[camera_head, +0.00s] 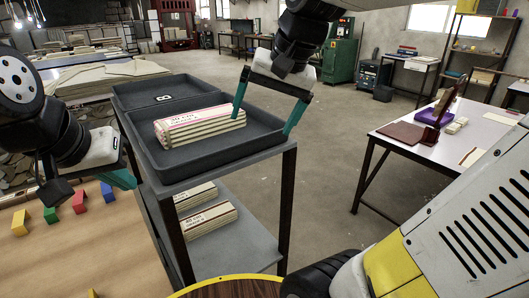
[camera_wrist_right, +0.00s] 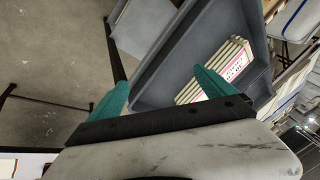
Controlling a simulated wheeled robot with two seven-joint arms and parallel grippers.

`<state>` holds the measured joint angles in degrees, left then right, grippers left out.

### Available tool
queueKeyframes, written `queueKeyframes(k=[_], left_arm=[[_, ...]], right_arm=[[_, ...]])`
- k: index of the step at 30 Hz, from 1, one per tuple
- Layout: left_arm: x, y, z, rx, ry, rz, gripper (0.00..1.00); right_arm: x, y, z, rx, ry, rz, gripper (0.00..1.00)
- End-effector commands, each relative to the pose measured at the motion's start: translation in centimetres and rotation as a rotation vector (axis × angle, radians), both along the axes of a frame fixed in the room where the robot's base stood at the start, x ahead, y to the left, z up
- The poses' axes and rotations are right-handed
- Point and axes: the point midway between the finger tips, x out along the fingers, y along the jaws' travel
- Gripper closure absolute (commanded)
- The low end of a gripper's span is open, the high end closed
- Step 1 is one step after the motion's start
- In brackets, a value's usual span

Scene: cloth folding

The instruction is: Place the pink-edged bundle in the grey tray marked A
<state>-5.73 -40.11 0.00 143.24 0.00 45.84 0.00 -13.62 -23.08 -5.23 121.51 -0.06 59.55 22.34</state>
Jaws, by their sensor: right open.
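The pink-edged bundle (camera_head: 195,124), a stack of pale layers with printed writing, lies flat in the near grey tray (camera_head: 222,159) on top of the cart. No letter can be read on this tray. My right gripper (camera_head: 268,118) is open and empty above the tray's right part; one teal finger overlaps the bundle's right end in the picture. In the right wrist view the bundle (camera_wrist_right: 222,67) shows behind one finger, not between the fingers (camera_wrist_right: 160,90). My left gripper (camera_head: 88,184) is at the left, apart from the bundle; its jaw opening is unclear.
A second grey tray (camera_head: 190,91) behind bears a white mark, seemingly B. More bundles (camera_head: 207,219) lie on the cart's lower shelf. Coloured blocks (camera_head: 80,200) stand on the wooden table at left. A white table (camera_head: 440,145) stands right, with open floor between.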

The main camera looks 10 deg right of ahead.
Motion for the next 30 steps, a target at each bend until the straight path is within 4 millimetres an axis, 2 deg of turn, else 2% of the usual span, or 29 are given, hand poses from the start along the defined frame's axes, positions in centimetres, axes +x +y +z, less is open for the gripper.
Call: queueKeyframes(k=[1,3,9,14,30], left_arm=[[0.0,0.0,0.0,0.0,0.0,0.0,1.0],[0.0,0.0,0.0,0.0,0.0,0.0,1.0],[0.0,0.0,0.0,0.0,0.0,0.0,1.0],[0.0,0.0,0.0,0.0,0.0,0.0,1.0],[0.0,0.0,0.0,0.0,0.0,0.0,1.0]], right_arm=[[-1.8,-0.4,-1.1,-0.025,-0.046,0.044,0.06],[-3.5,-0.6,-2.6,-0.066,-0.105,0.11,0.06],[-6.6,-0.9,-5.7,-0.162,-0.211,0.231,0.06],[-7.2,-0.9,-6.5,-0.187,-0.234,0.26,0.06],[-7.2,-0.9,-6.5,-0.187,-0.232,0.26,0.06]])
